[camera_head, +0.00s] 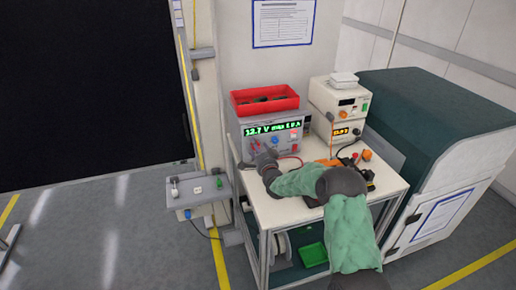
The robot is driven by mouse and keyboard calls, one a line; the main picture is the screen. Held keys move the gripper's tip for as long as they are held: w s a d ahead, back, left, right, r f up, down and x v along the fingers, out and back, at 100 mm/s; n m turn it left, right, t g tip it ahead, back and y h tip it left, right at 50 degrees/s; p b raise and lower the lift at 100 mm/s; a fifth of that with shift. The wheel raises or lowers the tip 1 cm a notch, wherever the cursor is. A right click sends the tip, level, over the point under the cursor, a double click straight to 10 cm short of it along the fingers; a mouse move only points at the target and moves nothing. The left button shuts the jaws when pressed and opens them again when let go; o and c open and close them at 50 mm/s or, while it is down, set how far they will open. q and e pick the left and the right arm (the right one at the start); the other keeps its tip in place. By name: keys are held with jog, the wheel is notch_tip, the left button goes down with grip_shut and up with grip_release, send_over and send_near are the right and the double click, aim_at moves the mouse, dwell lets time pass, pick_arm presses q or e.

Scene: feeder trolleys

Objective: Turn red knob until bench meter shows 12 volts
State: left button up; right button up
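A grey bench supply (285,143) stands at the back left of the white trolley top. Its green display (272,129) seems to read 12.7 V. A blue knob (275,140) shows on its front. The red knob cannot be made out clearly; my gripper covers the lower left of that front. A beige instrument stack (341,103) stands to the right, with a small orange display (341,131) whose digits are too small to read surely. My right gripper (262,154) is at the supply's lower left front; its fingers are too small to tell open or shut.
A red bin (265,100) sits on the supply. Leads and an orange item (367,154) lie at the trolley's right. A grey box with sockets (198,190) is at the left. A large green-topped cabinet (435,100) stands close on the right.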

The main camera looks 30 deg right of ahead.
jog(key=v, duration=1.1)
jog(key=shift+s, duration=0.4)
